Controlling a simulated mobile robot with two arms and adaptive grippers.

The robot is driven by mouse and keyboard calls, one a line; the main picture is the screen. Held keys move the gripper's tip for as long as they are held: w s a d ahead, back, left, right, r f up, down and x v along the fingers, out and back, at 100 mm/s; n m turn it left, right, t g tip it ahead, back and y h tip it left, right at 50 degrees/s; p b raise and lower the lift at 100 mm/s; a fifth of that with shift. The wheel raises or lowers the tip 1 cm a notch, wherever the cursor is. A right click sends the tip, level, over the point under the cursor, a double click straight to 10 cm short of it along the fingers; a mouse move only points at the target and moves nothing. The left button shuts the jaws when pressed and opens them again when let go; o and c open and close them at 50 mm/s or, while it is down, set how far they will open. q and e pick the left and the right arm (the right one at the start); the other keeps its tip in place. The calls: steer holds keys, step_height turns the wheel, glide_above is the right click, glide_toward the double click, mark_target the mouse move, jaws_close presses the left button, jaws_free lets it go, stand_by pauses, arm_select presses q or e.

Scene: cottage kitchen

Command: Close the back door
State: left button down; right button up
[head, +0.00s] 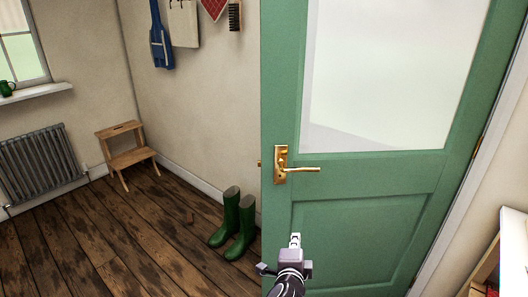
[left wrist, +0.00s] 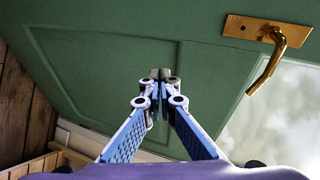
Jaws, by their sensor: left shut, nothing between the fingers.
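The back door (head: 410,185) is green with a large glass pane and stands open into the room, hinged at its right side. Its brass handle (head: 300,168) is on the left edge of the door. My left gripper (head: 295,238) is in front of the lower door panel, below the handle. In the left wrist view the gripper (left wrist: 160,76) is shut and empty, with its fingertips pointing at the green panel. Whether the tips touch the door I cannot tell. The handle also shows at the upper right of that view (left wrist: 278,42). My right gripper is not in view.
Green boots (head: 239,225) stand on the wooden floor just left of the door's edge. A wooden step stool (head: 127,155) and a radiator (head: 40,163) are farther left. Items hang on the back wall. White-topped furniture (head: 512,240) is at the right edge.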

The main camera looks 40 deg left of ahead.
arm_select(q)
steer(key=s+a+r+y, duration=0.1)
steer(key=a+r+y, duration=0.3)
steer(key=r, duration=1)
steer(key=n+y, duration=0.1)
steer(key=y, duration=0.1)
glide_toward(264, 149)
steer(key=shift+t, duration=0.4)
steer(key=p+x, duration=0.1)
steer(key=x, duration=0.1)
steer(key=p+x, duration=0.1)
steer(key=x, duration=0.1)
steer(key=p+x, duration=0.1)
steer(key=x, duration=0.2)
steer(key=shift+s+a+f, duration=0.15)
steer(key=shift+a+f, duration=0.05)
steer(key=shift+f, duration=0.1)
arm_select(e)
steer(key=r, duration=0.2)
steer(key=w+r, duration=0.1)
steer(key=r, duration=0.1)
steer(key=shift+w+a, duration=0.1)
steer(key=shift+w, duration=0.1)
arm_select(q)
steer(key=shift+r+p, duration=0.1)
steer(key=shift+p, duration=0.2)
